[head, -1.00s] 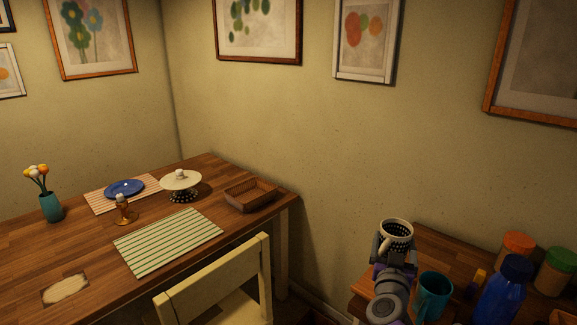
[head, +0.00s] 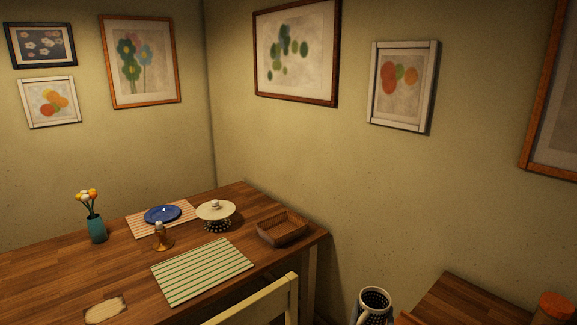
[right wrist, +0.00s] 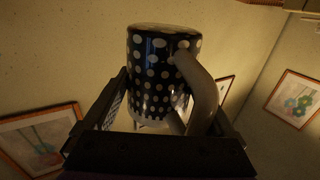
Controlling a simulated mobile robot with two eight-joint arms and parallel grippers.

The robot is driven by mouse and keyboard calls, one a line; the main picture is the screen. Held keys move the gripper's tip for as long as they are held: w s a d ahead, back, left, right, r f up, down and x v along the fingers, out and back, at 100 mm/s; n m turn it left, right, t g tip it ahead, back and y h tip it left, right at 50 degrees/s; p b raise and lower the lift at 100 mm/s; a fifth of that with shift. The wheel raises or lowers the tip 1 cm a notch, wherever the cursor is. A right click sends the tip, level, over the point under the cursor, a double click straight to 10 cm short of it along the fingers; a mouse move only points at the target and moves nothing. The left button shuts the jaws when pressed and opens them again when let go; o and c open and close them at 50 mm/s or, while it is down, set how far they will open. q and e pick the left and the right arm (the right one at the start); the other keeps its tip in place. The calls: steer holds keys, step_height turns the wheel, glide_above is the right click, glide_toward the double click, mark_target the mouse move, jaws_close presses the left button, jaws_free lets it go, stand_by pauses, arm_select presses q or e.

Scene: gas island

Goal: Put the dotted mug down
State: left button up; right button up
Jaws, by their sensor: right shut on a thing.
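The dotted mug (head: 374,303) is black with white dots and a pale handle. It shows at the bottom edge of the head view, upright with its dark opening upward and its lower part cut off by the frame. In the right wrist view the mug (right wrist: 155,78) fills the middle, its handle on the right. My right gripper (right wrist: 165,105) is shut on the mug, with one finger on each side of it. In the head view the gripper is almost wholly below the frame. My left gripper is in neither view.
A wooden dining table (head: 130,275) holds a striped green placemat (head: 203,271), a blue plate (head: 162,214), a cake stand (head: 215,210), a basket (head: 283,228) and a vase (head: 97,230). A chair (head: 265,303) stands in front. A wooden side surface (head: 460,295) with an orange-lidded jar (head: 556,305) is right of the mug.

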steer(key=s+a+f+y+p, duration=0.1)
steer(key=s+a+f, duration=0.1)
steer(key=a, duration=0.2)
steer(key=shift+h, duration=0.6)
steer(key=d+b, duration=0.1)
steer(key=d, duration=0.1)
steer(key=w+d+b, duration=0.1)
steer(key=d, duration=0.1)
steer(key=d+b, duration=0.1)
steer(key=b, duration=0.1)
steer(key=shift+w+d, duration=0.3)
steer(key=shift+d, duration=0.1)
arm_select(q)
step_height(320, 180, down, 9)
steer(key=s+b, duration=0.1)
steer(key=b, duration=0.5)
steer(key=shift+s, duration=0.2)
arm_select(e)
steer(key=d+r+m+g+h, duration=0.1)
steer(key=d+r, duration=0.5)
steer(key=d, duration=0.3)
steer(key=shift+s+d+r+h, duration=0.15)
steer(key=shift+s+d+h, duration=0.1)
steer(key=shift+d+h, duration=0.15)
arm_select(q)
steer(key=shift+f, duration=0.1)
